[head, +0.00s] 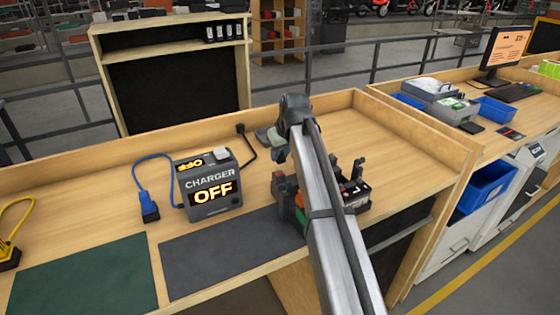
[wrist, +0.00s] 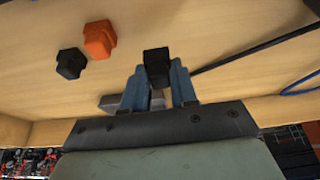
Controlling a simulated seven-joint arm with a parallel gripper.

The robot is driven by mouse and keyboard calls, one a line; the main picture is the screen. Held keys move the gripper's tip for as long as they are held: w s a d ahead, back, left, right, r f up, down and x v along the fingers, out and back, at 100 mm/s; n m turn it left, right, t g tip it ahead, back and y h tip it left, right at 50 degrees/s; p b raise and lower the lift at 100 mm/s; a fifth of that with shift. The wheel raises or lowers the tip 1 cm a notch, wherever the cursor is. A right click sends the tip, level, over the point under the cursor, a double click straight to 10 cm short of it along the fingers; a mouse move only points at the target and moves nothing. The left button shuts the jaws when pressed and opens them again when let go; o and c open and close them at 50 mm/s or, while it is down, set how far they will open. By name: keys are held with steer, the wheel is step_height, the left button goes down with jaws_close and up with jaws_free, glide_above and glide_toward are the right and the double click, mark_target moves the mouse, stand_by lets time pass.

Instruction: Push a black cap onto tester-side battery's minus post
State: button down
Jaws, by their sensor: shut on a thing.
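In the wrist view, my gripper (wrist: 157,78) is shut on a black cap (wrist: 157,58) between its blue fingers. The cap sticks out past the fingertips, with wooden surface behind it. In the head view, my arm crosses the middle of the bench and its fingertips cannot be made out. A dark battery with a red part (head: 356,196) stands right of my arm, and a partly hidden orange-and-green object (head: 298,203) shows on its left. My arm covers much between them. I cannot tell which is the tester-side battery, and no minus post can be made out.
Another black cap (wrist: 70,63) and an orange cap (wrist: 99,39) lie on the wood in the wrist view. A charger (head: 208,185) reading OFF stands left of my arm, with a blue-cabled connector (head: 149,207). A grey mat (head: 225,255) and a green mat (head: 85,275) lie in front.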

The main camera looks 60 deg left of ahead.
mark_target(282, 152)
step_height(282, 152, up, 6)
steer(key=shift+f, duration=0.25)
steer(key=shift+w+r, duration=0.3)
steer(key=w+d+r, duration=0.4)
steer(key=s+d, duration=0.1)
steer(key=d, duration=0.5)
steer(key=s+d, duration=0.1)
steer(key=d, duration=0.5)
steer(key=s+d+r, duration=0.1)
steer(key=d, duration=0.6)
steer(key=shift+s, duration=0.4)
steer(key=shift+a+f, duration=0.1)
steer(key=shift+f, duration=2.1)
steer(key=shift+f, duration=1.15)
